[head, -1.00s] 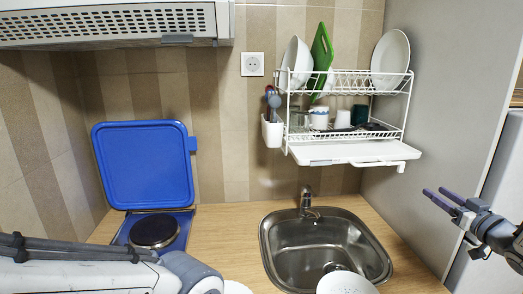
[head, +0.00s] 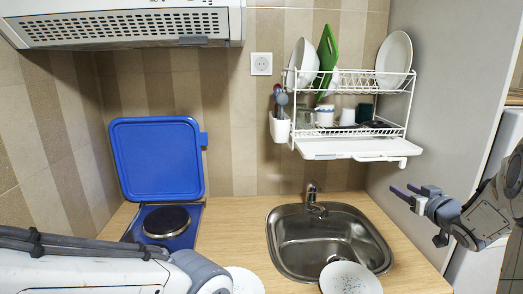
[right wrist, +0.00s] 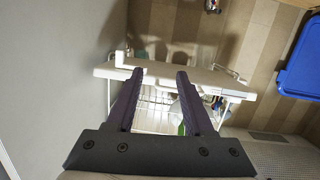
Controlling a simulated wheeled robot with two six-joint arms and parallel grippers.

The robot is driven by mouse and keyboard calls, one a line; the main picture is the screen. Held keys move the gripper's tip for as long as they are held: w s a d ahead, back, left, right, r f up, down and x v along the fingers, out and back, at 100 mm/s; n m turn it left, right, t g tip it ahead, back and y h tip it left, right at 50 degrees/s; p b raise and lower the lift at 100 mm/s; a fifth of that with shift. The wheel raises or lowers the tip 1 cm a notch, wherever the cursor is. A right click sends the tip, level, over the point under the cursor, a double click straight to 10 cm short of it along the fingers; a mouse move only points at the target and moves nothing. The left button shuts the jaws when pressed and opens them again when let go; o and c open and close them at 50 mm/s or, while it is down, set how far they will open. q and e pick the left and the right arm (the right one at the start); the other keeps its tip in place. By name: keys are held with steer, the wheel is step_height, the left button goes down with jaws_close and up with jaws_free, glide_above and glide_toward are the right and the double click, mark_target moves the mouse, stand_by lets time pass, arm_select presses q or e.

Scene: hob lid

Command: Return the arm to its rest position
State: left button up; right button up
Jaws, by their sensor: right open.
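My right gripper (head: 414,192) is at the right of the head view, in front of the grey side panel, right of the sink and below the dish rack. Its two purple fingers are apart with nothing between them; they also show in the right wrist view (right wrist: 157,85). My left arm crosses the lower left of the head view, and its gripper is out of the picture. The blue hob lid (head: 157,158) stands raised against the tiled wall, behind the blue hob with its dark round plate (head: 167,222). The lid also shows in the right wrist view (right wrist: 302,65).
A steel sink (head: 300,245) with a tap (head: 313,200) is set in the wooden counter. A speckled plate (head: 349,279) overlaps its front edge; another plate (head: 245,281) lies to its left. A white dish rack (head: 352,150) hangs above. The grey panel (head: 440,90) bounds the right side.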

steer(key=s+a+f+n+g, duration=0.1)
steer(key=s+a+f+g, duration=0.2)
steer(key=a, duration=0.8)
steer(key=s+a+f+g, duration=0.2)
steer(key=s+a+g, duration=0.1)
steer(key=a, duration=0.9)
steer(key=s+a+f+n+g, duration=0.1)
steer(key=s+a+f+g, duration=0.1)
steer(key=s, duration=0.8)
steer(key=s+a+f+n+g, duration=0.2)
steer(key=s+a+g, duration=0.2)
steer(key=s, duration=0.7)
steer(key=s+a+f+n+g, duration=0.2)
steer(key=s+a, duration=0.4)
steer(key=s, duration=0.5)
steer(key=shift+a+g+y, duration=0.15)
steer(key=shift+g+y, duration=0.25)
steer(key=shift+g, duration=0.5)
